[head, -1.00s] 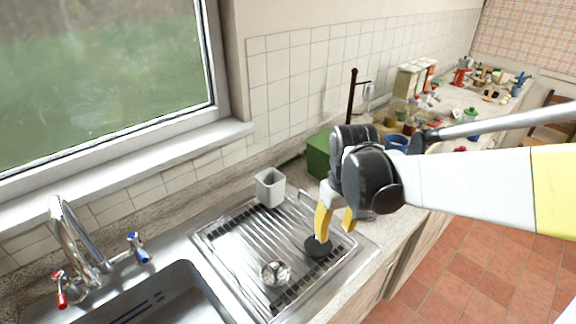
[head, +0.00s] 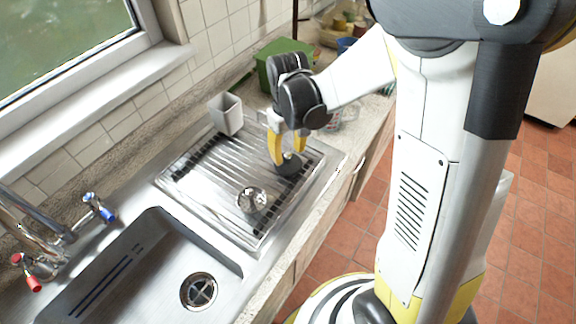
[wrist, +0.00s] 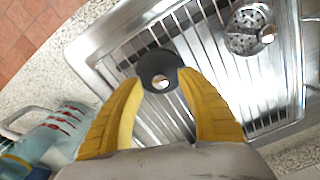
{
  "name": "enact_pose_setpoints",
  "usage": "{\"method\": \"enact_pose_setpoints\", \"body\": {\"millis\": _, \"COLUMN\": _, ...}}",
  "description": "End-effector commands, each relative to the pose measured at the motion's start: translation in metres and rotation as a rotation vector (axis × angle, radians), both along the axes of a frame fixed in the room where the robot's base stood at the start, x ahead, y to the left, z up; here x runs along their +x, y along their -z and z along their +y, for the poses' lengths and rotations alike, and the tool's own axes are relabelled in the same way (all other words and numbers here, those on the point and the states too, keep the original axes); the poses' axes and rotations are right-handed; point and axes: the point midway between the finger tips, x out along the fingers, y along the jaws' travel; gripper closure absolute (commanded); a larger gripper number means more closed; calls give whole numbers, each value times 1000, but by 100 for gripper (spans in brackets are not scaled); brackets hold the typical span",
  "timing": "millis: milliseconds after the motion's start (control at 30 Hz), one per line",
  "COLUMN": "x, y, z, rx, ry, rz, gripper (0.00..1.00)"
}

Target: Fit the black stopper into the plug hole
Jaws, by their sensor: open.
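The black stopper (head: 288,166) is a round disc with a shiny metal knob, lying on the ribbed steel draining board (head: 196,200). It also shows in the wrist view (wrist: 146,66), just beyond my fingertips. My gripper (head: 288,161) has yellow fingers and is open. Its fingertips are down at the stopper, one on each side in the wrist view (wrist: 161,80); I cannot tell whether they touch it. The plug hole (head: 199,291) is a dark round drain with a cross grate in the sink floor, and nothing covers it.
A metal strainer (head: 251,200) lies on the draining board between the stopper and the sink (head: 150,290). A grey square cup (head: 226,114) and a green box (head: 283,58) stand behind. Taps (head: 98,207) rise at the left. A striped mug (wrist: 60,135) is beside my gripper.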

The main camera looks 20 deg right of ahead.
Motion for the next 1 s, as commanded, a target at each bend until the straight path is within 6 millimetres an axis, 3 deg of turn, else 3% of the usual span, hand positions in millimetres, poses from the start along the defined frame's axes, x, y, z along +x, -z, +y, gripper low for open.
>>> {"method": "enact_pose_setpoints", "body": {"millis": 100, "x": 0, "y": 18, "z": 0, "rx": 0, "ry": 0, "rz": 0, "gripper": 55}}
{"method": "enact_pose_setpoints", "body": {"millis": 333, "x": 0, "y": 18, "z": 0, "rx": 0, "ry": 0, "rz": 0, "gripper": 56}}
{"method": "enact_pose_setpoints", "body": {"millis": 467, "x": 0, "y": 18, "z": 0, "rx": 0, "ry": 0, "rz": 0, "gripper": 96}}
{"method": "enact_pose_setpoints", "body": {"millis": 500, "x": 0, "y": 18, "z": 0, "rx": 0, "ry": 0, "rz": 0, "gripper": 100}}
{"method": "enact_pose_setpoints", "body": {"millis": 833, "x": 0, "y": 17, "z": 0, "rx": 0, "ry": 0, "rz": 0, "gripper": 100}}
{"method": "enact_pose_setpoints", "body": {"millis": 1000, "x": 0, "y": 5, "z": 0, "rx": 0, "ry": 0, "rz": 0, "gripper": 100}}
